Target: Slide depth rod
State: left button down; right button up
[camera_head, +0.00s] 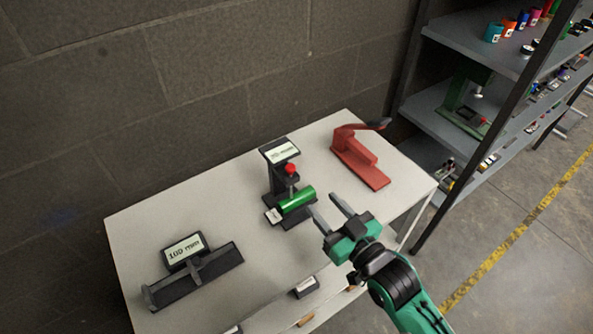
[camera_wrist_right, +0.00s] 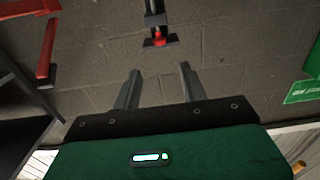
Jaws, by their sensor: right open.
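A dark gauge stand (camera_head: 272,180) with a red knob (camera_head: 291,169) and a tilted label plate stands mid-table. A green cylinder (camera_head: 298,200) lies across its base, with a small white tag at its left end. I cannot tell which part is the depth rod. My right gripper (camera_head: 321,201) is open and empty, just right of the green cylinder and apart from it. In the right wrist view, the red knob (camera_wrist_right: 158,38) and part of the dark stand show ahead of the open fingers (camera_wrist_right: 160,70). My left gripper is not in view.
A dark holder (camera_head: 195,277) marked 100 mm sits at the table's left. A red lever tool (camera_head: 360,165) stands at the back right. Small labelled blocks line the front edge. A shelf rack (camera_head: 445,105) stands at right, a block wall behind. The table between holder and stand is clear.

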aim_at(294, 170)
jog(key=p+x, duration=0.3)
jog(key=x, duration=0.7)
jog(key=shift+w+a+r, duration=0.1)
jog(key=shift+w+a, duration=0.1)
jog(key=shift+w, duration=0.15)
jog(key=shift+w+a, duration=0.3)
jog(key=shift+w, duration=0.1)
grip_shut()
